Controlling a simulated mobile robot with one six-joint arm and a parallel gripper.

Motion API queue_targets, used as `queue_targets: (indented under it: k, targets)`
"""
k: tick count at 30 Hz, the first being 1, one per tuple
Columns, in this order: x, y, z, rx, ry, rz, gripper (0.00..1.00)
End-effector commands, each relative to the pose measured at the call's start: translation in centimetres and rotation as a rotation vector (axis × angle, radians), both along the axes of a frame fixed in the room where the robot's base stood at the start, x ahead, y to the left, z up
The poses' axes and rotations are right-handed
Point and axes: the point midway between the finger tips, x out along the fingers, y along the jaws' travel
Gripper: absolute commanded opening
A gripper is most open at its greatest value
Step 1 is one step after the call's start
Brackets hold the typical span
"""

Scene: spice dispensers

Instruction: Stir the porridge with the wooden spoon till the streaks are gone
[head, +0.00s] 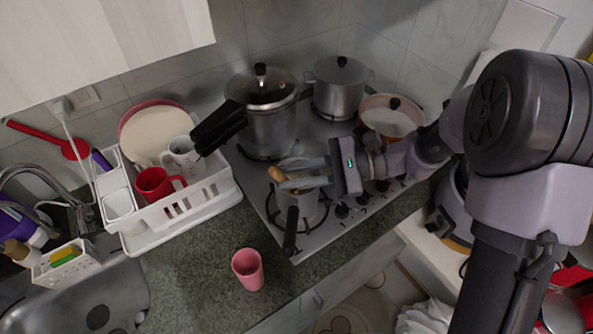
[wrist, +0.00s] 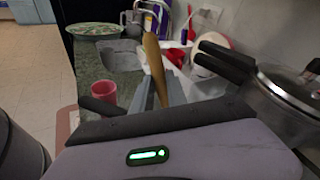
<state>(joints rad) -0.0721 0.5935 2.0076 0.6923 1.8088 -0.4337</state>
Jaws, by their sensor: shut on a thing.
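The wooden spoon (head: 277,174) is held in my gripper (head: 287,177) over the small metal pot (head: 304,208) on the front of the stove. The pot's black handle points toward the counter's front edge. In the wrist view, the spoon (wrist: 154,66) stands nearly upright between the two fingers of my gripper (wrist: 160,88), which are shut on it. The gripper covers the pot's mouth in the head view, so the porridge, any streaks and the spoon's lower end are hidden. I cannot tell whether the spoon touches the porridge.
A pressure cooker (head: 262,120) with a long black handle stands behind the gripper. A lidded pot (head: 339,88) and a glass-lidded pan (head: 391,117) are on the back and right of the stove. A white dish rack (head: 205,200) is left; a pink cup (head: 248,270) stands on the counter in front.

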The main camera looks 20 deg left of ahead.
Motion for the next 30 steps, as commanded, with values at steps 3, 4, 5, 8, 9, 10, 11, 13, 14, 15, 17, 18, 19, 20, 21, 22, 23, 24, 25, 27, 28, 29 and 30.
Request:
queue_targets:
  k: [3, 4, 5, 8, 9, 10, 11, 13, 14, 15, 17, 18, 19, 20, 21, 22, 23, 24, 25, 27, 28, 29, 30]
  targets:
    - [0.5, -0.9, 0.0, 0.001, -0.002, -0.002, 0.00]
    - [0.6, -0.6, 0.0, 0.001, -0.002, -0.002, 0.00]
    - [0.7, -0.5, 0.0, 0.001, -0.002, -0.002, 0.00]
    - [0.8, -0.3, 0.0, 0.001, -0.002, -0.002, 0.00]
    - [0.8, -0.3, 0.0, 0.001, -0.002, -0.002, 0.00]
    - [0.8, -0.3, 0.0, 0.001, -0.002, -0.002, 0.00]
    - [0.8, -0.3, 0.1, 0.001, -0.002, -0.002, 0.00]
    - [0.8, -0.3, 0.1, 0.001, -0.002, -0.002, 0.00]
    - [0.8, -0.3, 0.2, 0.001, -0.002, -0.002, 0.00]
    - [0.6, -0.3, 0.7, 0.001, -0.002, -0.002, 0.00]
    - [0.3, -0.2, 1.5, 0.000, -0.002, -0.001, 0.00]
    - [0.0, -0.2, 2.2, 0.000, -0.002, -0.001, 0.00]
    - [-0.1, -0.2, 2.6, 0.000, -0.002, -0.001, 0.00]
    - [-0.3, -0.1, 2.9, 0.000, -0.002, -0.001, 0.00]
    - [-0.6, -0.1, 3.4, 0.000, -0.002, -0.001, 0.00]
    - [-0.8, 0.0, 3.8, 0.000, -0.002, -0.001, 0.00]
    - [-0.9, 0.0, 4.2, 0.000, -0.002, -0.001, 0.00]
    - [-1.2, 0.1, 4.7, 0.000, -0.003, -0.001, 0.00]
    - [-1.4, 0.1, 5.1, 0.000, -0.002, -0.001, 0.00]
    - [-1.8, 0.2, 6.0, 0.001, -0.002, -0.001, 0.00]
    - [-1.9, 0.2, 6.4, 0.001, -0.002, -0.002, 0.00]
    - [-2.1, 0.2, 6.8, 0.001, -0.002, -0.002, 0.00]
    - [-2.4, 0.3, 7.2, 0.001, -0.001, -0.002, 0.00]
